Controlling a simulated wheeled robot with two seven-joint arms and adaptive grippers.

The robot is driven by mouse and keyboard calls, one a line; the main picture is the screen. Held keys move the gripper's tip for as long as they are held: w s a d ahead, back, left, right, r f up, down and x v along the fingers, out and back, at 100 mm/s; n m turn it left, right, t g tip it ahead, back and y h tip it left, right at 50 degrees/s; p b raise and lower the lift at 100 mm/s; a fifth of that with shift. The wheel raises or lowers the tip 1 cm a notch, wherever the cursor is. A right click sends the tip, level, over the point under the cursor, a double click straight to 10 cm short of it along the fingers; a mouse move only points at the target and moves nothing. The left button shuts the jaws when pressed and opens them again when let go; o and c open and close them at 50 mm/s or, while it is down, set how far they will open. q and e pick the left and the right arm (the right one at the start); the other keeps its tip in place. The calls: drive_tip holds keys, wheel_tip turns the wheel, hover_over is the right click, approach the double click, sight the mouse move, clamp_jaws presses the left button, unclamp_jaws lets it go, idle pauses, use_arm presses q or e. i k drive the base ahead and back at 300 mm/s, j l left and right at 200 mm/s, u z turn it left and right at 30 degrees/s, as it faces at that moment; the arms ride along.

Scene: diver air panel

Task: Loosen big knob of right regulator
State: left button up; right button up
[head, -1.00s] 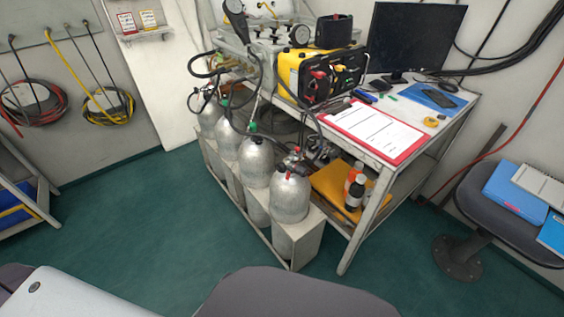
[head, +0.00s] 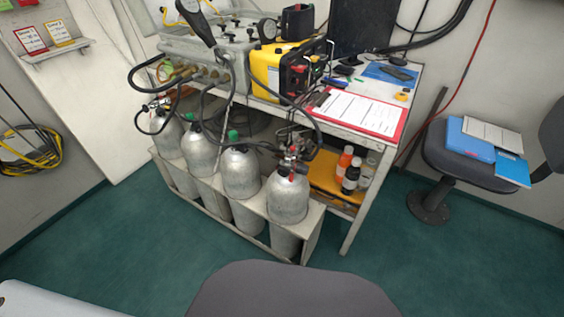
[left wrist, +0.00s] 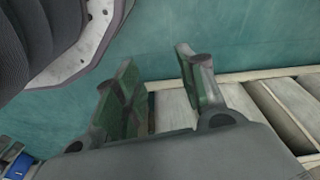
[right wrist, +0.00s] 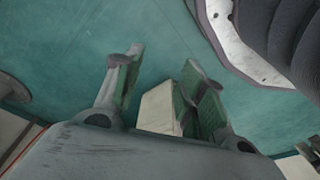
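The right regulator (head: 289,166) sits on the valve of the rightmost grey cylinder (head: 287,198). It is small in the head view, with dark hoses around it and red parts; its big knob cannot be told apart clearly. Another regulator (head: 158,103) sits on the leftmost cylinder. My left gripper (left wrist: 158,72) is open and empty in the left wrist view, above floor and pale slats. My right gripper (right wrist: 158,72) is open and empty in the right wrist view, above the floor and a pale block. Neither gripper shows in the head view, and neither wrist view shows the regulator.
Several cylinders stand in a pale rack (head: 312,232) beside a bench. On the bench are a grey panel box (head: 205,58), a yellow unit (head: 265,70) and a red clipboard (head: 357,110). A chair (head: 440,150) stands at the right. Green floor (head: 130,245) is clear before the rack.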

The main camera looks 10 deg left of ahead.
sight(283, 171)
drive_tip(key=i+j+z, duration=0.2)
drive_tip(key=j, duration=0.3)
drive_tip(key=j+z, duration=0.2)
drive_tip(key=j, duration=0.25)
drive_tip(key=i+j+z, duration=0.15)
drive_tip(key=j, duration=0.15)
drive_tip(key=i+j+z, duration=0.15)
drive_tip(key=k+j, duration=0.05)
drive_tip(key=j, duration=0.05)
